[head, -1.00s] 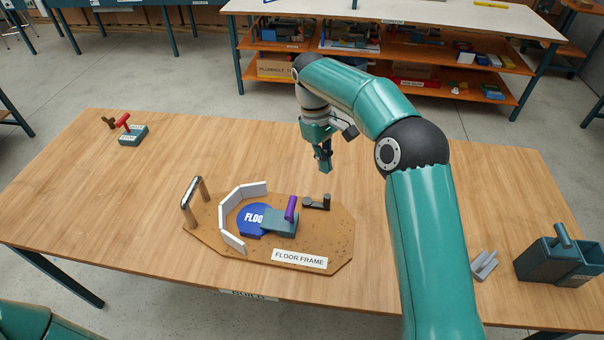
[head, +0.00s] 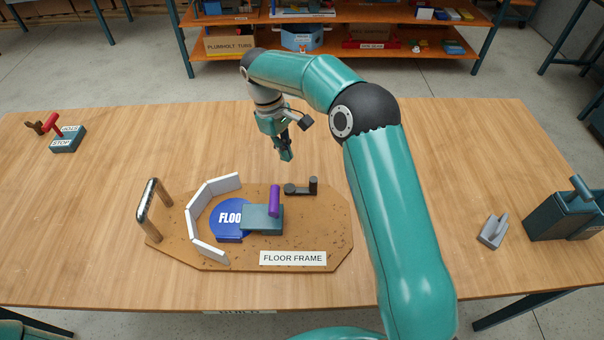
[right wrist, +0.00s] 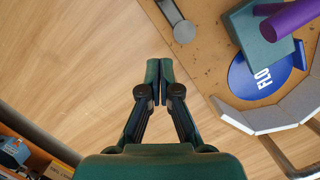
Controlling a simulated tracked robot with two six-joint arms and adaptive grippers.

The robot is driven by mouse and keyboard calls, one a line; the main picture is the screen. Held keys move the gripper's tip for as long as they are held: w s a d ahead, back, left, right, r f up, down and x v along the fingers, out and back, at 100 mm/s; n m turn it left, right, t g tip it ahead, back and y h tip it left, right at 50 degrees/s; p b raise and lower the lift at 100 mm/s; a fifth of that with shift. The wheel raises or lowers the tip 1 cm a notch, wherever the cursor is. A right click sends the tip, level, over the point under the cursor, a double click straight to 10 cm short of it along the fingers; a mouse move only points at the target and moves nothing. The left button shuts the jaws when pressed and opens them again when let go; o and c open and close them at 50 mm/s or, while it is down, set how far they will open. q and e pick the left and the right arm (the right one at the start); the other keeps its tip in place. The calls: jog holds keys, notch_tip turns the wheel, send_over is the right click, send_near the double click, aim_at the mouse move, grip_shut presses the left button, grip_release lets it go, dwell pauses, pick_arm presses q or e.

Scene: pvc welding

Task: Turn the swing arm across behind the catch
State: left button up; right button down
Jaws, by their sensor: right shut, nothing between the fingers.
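A short dark grey arm (head: 300,190), which looks like the swing arm, lies at the back edge of the brown floor frame board (head: 315,230). It has a round left end and an upright peg at its right end; part of it shows in the right wrist view (right wrist: 172,12). In front of it a teal block (head: 262,220) with a purple handle (head: 274,200) overlaps a blue disc (head: 228,215). I cannot tell which part is the catch. My right gripper (head: 286,157) is shut and empty, pointing down behind the dark arm, apart from it. My left gripper is out of view.
White wall segments (head: 196,220) curve around the disc's left side. A metal handle (head: 147,203) stands at the board's left end. A red-handled block (head: 68,138) sits far left; a grey bracket (head: 492,231) and teal box (head: 562,215) stand right.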

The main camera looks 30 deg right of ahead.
aim_at(307, 189)
jog(key=x, duration=0.5)
jog(key=shift+s+d+f, duration=0.15)
jog(key=shift+s+f, duration=0.05)
jog(key=s, duration=0.1)
jog(key=s+d+p, duration=0.1)
jog(key=shift+s+r, duration=0.15)
jog(key=shift+s, duration=0.2)
jog(key=shift+s+d, duration=0.2)
jog(key=shift+s, duration=0.1)
jog(key=shift+a, duration=0.2)
jog(key=shift+d, duration=0.15)
